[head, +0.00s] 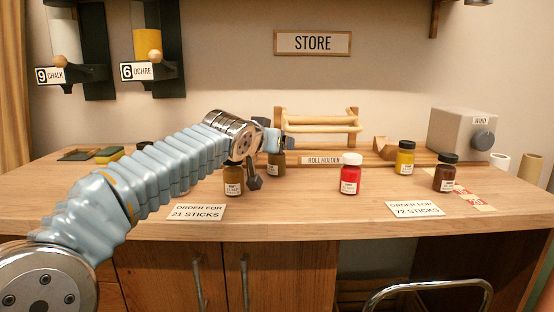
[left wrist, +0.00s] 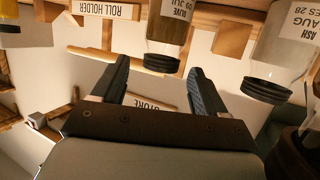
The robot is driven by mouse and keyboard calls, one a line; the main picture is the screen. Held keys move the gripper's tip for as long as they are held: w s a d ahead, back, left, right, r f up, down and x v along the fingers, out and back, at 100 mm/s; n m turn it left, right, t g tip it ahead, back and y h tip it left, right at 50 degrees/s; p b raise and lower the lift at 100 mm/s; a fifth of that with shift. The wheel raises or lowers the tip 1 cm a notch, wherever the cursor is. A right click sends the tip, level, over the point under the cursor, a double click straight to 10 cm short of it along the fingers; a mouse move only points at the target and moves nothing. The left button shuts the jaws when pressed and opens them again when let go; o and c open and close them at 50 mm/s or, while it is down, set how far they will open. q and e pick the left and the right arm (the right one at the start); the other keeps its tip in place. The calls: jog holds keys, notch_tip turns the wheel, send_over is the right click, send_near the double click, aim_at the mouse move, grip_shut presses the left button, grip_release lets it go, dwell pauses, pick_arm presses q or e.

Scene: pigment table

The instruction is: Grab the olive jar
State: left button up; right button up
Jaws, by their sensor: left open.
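The olive jar (left wrist: 168,32), with a dark cap and a label reading "OLIVE", shows upside down at the top middle of the left wrist view. In the head view the gripper (head: 255,168) is partly hidden. My right gripper is not in view.
A pale jar labelled "ASH" (left wrist: 287,38) stands close beside the olive jar. A red jar (head: 350,178), yellow jar (head: 404,160) and dark brown jar (head: 445,175) stand to the right. The roll holder (head: 325,158) is behind.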

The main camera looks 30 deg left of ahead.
pick_arm(q)
jog(key=p+x, duration=0.1)
jog(key=x, duration=0.4)
jog(key=shift+f, duration=0.15)
jog(key=shift+s, duration=0.1)
jog(key=shift+c, duration=0.2)
jog(key=c, duration=0.9)
jog(key=shift+c, duration=1.2)
